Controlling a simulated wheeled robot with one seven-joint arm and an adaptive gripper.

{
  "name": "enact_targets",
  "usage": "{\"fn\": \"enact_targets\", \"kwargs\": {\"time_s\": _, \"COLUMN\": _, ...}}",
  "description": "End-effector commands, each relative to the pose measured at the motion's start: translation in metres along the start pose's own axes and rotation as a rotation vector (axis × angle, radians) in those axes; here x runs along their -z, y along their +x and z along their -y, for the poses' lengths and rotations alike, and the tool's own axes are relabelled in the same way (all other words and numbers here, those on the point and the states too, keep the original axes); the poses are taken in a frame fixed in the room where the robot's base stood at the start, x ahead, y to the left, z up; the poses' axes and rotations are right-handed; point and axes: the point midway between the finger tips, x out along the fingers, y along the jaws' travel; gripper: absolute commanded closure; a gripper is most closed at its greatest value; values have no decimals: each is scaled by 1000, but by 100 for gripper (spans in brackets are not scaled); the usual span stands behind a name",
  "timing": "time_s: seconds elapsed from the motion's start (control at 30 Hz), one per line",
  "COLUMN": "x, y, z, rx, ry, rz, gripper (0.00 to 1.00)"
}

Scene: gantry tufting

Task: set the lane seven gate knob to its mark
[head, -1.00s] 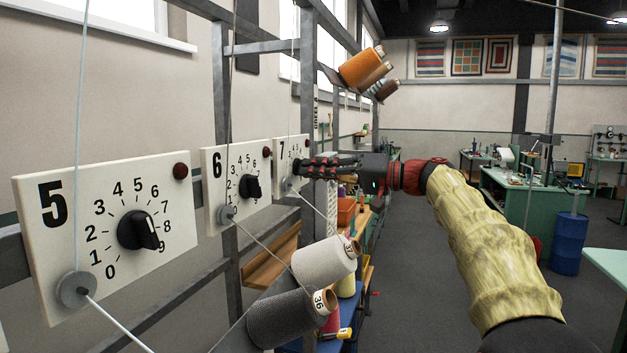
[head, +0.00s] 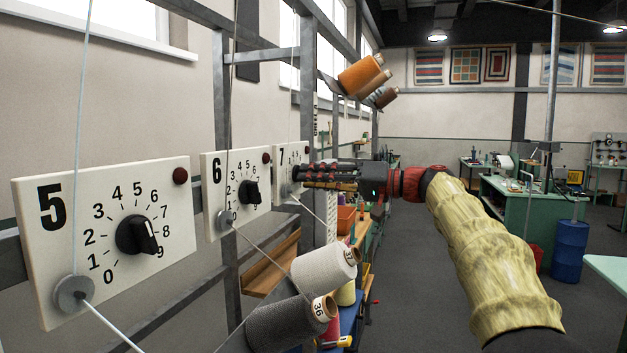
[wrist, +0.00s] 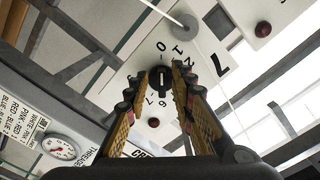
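The lane seven panel (head: 281,160) is white with a black 7, beyond panel six in the head view. My gripper (head: 304,174) is in front of it and hides its knob there. In the wrist view the black knob (wrist: 160,78) with a pale pointer line sits between the fingertips of my gripper (wrist: 158,86). The fingers are apart, one on each side, with pale panel showing beside the knob. I cannot tell whether either touches it. Numbers 0, 1, 2, 6 and 7 show; the others are hidden by the fingers. I cannot make out a separate mark.
Panel five (head: 110,228) and panel six (head: 237,190) are nearer, with black knobs. Threads run from the panels' grey discs.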

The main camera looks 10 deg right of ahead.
Motion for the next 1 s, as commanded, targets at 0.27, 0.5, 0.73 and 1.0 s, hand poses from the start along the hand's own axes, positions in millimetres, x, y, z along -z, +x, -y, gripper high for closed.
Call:
{"fn": "enact_targets", "kwargs": {"time_s": 0.27, "x": 1, "y": -1, "z": 1, "rx": 1, "ry": -1, "rz": -1, "gripper": 74}}
{"fn": "enact_targets", "kwargs": {"time_s": 0.5, "x": 2, "y": -25, "z": 1, "rx": -1, "ry": -2, "rz": -4, "gripper": 74}}
{"fn": "enact_targets", "kwargs": {"time_s": 0.73, "x": 2, "y": -73, "z": 0, "rx": -2, "ry": 0, "rz": -4, "gripper": 74}}
{"fn": "enact_targets", "kwargs": {"time_s": 1.0, "x": 1, "y": -112, "z": 0, "rx": -1, "ry": -1, "rz": -2, "gripper": 74}}
